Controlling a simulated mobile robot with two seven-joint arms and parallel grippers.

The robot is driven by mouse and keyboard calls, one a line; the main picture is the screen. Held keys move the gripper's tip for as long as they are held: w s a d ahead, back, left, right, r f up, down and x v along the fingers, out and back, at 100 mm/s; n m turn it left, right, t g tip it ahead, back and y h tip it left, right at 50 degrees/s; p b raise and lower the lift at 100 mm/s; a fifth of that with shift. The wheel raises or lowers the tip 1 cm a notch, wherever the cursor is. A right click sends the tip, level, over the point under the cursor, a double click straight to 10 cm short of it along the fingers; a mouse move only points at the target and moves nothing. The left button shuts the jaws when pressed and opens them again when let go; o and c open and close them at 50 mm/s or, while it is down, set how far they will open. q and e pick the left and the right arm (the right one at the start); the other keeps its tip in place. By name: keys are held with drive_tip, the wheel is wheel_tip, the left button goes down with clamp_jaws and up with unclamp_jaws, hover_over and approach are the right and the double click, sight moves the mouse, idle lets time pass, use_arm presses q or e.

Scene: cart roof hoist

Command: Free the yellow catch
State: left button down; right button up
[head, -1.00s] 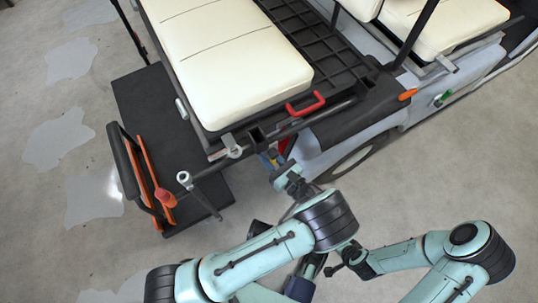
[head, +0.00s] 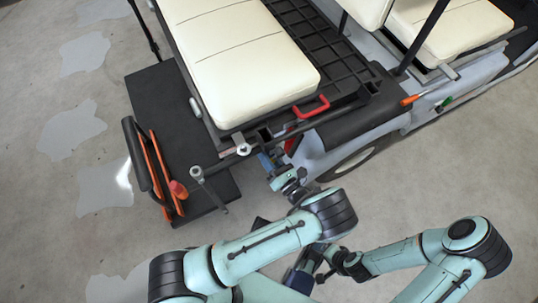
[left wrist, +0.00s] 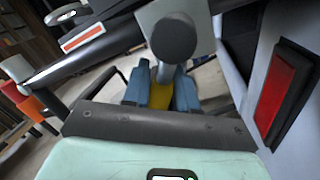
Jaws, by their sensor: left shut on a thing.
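The yellow catch (left wrist: 160,96) shows in the left wrist view, below a dark round knob on a pale plate. My left gripper (left wrist: 160,92) has its blue fingers on either side of the catch, shut on it. In the head view my left gripper (head: 272,165) is at the cart's rear corner, under the dark rail; the catch cannot be made out clearly there. My right arm comes in from the right, low in the head view. Its dark wrist end (head: 340,265) shows, but its finger opening cannot be made out.
The cart has a cream seat (head: 245,70), a red handle (head: 310,106) and a black rear platform (head: 165,100) with an orange-framed part (head: 165,170). A red lamp (left wrist: 280,98) is close right of my left gripper. Bare concrete floor lies left.

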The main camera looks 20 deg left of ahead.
use_arm(q)
drive_tip(key=shift+a, duration=0.1)
use_arm(e)
drive_tip(key=shift+s, duration=0.1)
use_arm(q)
drive_tip(key=c, duration=1)
unclamp_jaws()
drive_tip(key=shift+o, duration=0.2)
use_arm(e)
drive_tip(key=shift+a, duration=0.1)
